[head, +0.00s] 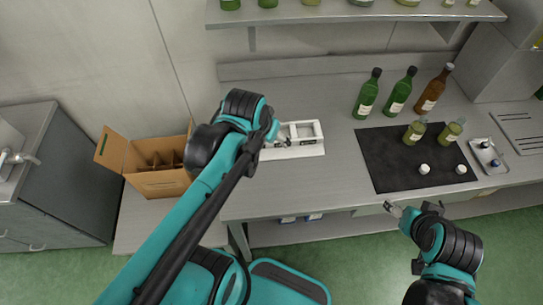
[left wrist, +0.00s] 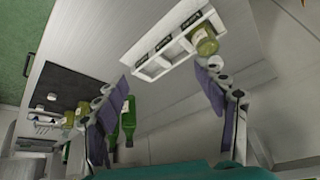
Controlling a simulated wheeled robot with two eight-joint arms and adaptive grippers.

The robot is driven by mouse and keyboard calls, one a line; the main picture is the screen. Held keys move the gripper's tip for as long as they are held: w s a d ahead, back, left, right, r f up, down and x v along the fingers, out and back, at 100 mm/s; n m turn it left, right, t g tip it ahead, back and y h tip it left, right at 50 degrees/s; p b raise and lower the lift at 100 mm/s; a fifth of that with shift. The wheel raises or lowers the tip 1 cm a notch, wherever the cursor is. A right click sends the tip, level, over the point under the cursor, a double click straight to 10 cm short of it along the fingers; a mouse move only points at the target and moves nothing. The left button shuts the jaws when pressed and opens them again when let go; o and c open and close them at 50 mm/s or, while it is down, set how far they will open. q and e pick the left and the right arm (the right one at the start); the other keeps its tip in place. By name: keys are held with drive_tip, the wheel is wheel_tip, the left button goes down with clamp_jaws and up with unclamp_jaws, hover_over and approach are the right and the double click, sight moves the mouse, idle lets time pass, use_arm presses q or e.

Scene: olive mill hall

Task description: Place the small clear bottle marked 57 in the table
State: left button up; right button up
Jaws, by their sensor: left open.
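A white rack (head: 305,131) with several compartments stands on the steel table (head: 300,190); it also shows in the left wrist view (left wrist: 150,70). A small clear bottle with yellow-green contents (left wrist: 204,40) is in the rack's end compartment; its number is not readable. My left gripper (left wrist: 160,76) is open, its fingers apart before the rack, one close to that bottle. In the head view my left gripper (head: 280,140) partly covers the rack. Two similar small bottles (head: 415,132) (head: 451,132) stand on the black mat (head: 385,165). My right gripper (head: 394,208) is at the table's front edge.
Two white caps (head: 424,169) (head: 461,169) lie on the mat. Two green bottles (head: 368,95) (head: 402,92) and a brown bottle (head: 433,90) stand behind it. A small tray (head: 488,157) is at right. An open cardboard box (head: 158,180) is at left. A shelf (head: 350,13) hangs above.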

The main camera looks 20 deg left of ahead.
use_arm(q)
drive_tip(key=s+d+f+t, duration=0.1)
drive_tip(key=s+d, duration=0.2)
drive_tip(key=s, duration=0.2)
drive_tip(key=shift+d+f+t, duration=0.15)
drive_tip(key=shift+f+t, duration=0.05)
drive_tip(key=shift+t, duration=0.2)
drive_tip(key=shift+s, duration=0.1)
wheel_tip(320, 180, down, 8)
drive_tip(key=b, duration=0.8)
drive_tip(key=shift+f, duration=0.2)
